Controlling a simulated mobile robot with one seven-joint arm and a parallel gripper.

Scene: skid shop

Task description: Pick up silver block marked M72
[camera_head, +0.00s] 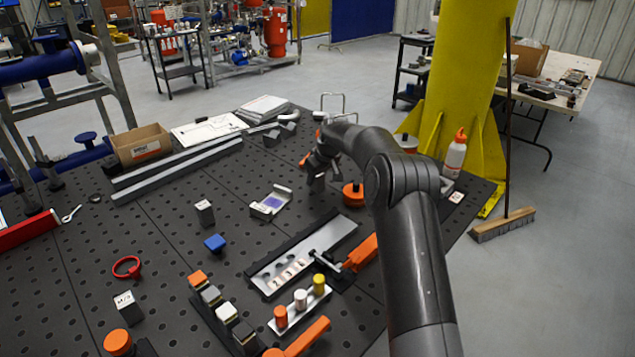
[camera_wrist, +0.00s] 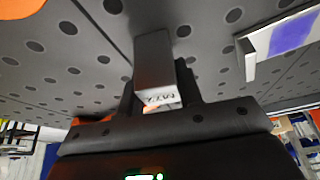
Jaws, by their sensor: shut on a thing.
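My gripper (camera_head: 318,176) is at the far right part of the dark perforated table, fingers pointing down. In the wrist view my gripper (camera_wrist: 157,85) is shut on a grey-silver block (camera_wrist: 154,62), with a dark finger on each side. The block's pale end face carries dark characters that look like M72 upside down, though they are small. In the head view the held block is hard to tell from the fingers. Two other marked blocks stand upright on the table: one left of centre (camera_head: 205,212) and one near the front left (camera_head: 125,307).
A silver bracket with a purple patch (camera_head: 271,201) lies left of my gripper and also shows in the wrist view (camera_wrist: 285,38). An orange round knob (camera_head: 353,194) is close on the right. A long fixture tray (camera_head: 335,234) and coloured pegs (camera_head: 300,300) are in front.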

